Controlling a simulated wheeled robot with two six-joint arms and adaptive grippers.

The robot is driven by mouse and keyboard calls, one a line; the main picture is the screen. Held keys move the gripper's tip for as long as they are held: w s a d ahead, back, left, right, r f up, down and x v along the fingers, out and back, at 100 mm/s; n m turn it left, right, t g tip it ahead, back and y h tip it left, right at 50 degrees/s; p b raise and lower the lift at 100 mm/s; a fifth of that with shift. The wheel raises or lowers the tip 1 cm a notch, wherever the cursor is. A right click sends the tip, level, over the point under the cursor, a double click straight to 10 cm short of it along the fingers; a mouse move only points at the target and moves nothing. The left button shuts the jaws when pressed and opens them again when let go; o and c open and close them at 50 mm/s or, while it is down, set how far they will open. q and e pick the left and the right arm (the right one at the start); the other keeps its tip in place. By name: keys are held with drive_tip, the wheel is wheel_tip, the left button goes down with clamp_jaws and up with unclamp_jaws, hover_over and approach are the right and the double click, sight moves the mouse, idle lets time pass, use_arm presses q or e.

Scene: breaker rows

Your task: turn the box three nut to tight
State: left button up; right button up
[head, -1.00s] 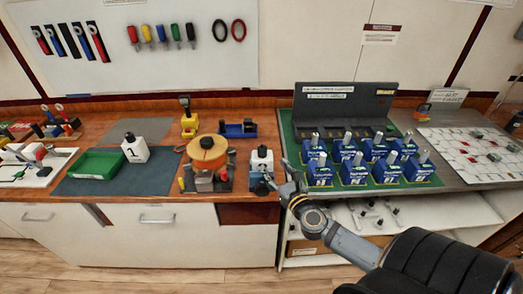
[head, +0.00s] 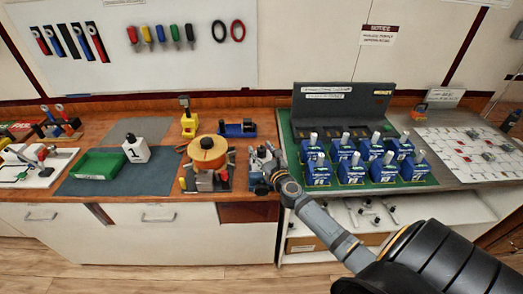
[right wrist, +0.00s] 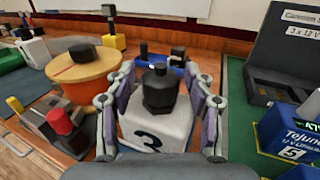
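Box three, a white block marked 3 (right wrist: 158,132), stands upright on the bench in the right wrist view, with a black nut (right wrist: 159,92) on its top. My right gripper (right wrist: 163,84) is open, with one finger on each side of the box and nut. Gaps show between the fingers and the nut. In the head view my right gripper (head: 262,166) covers most of the box, just right of the orange spool. My left gripper is not in view.
An orange round spool (head: 207,152) stands close left of the gripper. Several blue breaker blocks (head: 355,172) stand on a green mat at right. A white block marked 1 (head: 136,150) and a green tray (head: 98,164) are further left.

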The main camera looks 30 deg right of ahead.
clamp_jaws()
drive_tip(key=shift+r+h+p, duration=0.1)
drive_tip(key=shift+h+p, duration=0.2)
drive_tip(key=shift+p, duration=0.05)
drive_tip(key=shift+m+h, duration=0.4)
drive_tip(key=shift+m, duration=0.1)
drive_tip(key=shift+m+g+h, duration=0.3)
drive_tip(key=shift+h, duration=0.2)
drive_tip(key=shift+o, duration=0.8)
unclamp_jaws()
